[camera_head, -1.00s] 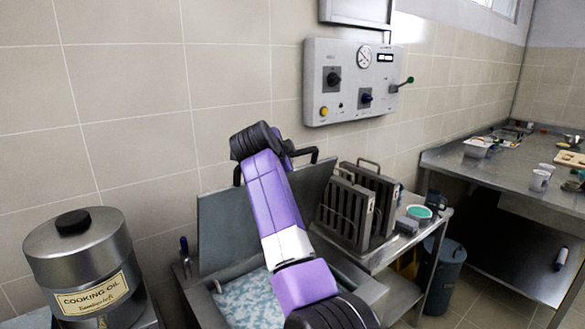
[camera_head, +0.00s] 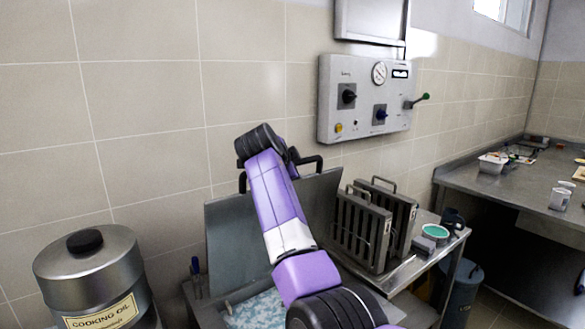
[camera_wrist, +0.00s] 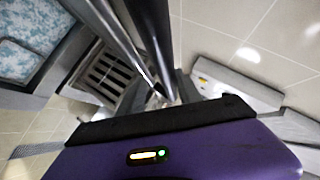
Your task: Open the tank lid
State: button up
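The tank (camera_head: 200,309) stands low in the head view, with blue-and-white mottled contents (camera_head: 258,312). Its flat grey lid (camera_head: 232,240) stands raised, nearly upright, at the tank's back near the tiled wall. A black handle (camera_head: 311,162) runs along the lid's top edge, partly behind my purple arm. My arm reaches across the lid to this handle and hides my gripper in the head view. In the wrist view my gripper (camera_wrist: 160,96) is at the dark bar and grey edge of the lid. Its fingers are hard to make out, and I cannot see whether they close on the handle.
A cooking oil can (camera_head: 90,270) stands left of the tank. Upright metal baskets (camera_head: 362,232) and a green-topped bowl (camera_head: 435,232) are on the stand at right. A control panel (camera_head: 365,97) with a lever is on the wall above. A counter (camera_head: 500,190) extends at far right.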

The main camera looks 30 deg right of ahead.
jog(key=shift+a, duration=0.1)
jog(key=b+v, duration=0.2)
jog(key=v, duration=0.5)
jog(key=shift+s+a+r, duration=0.2)
jog(key=shift+s+r, duration=0.05)
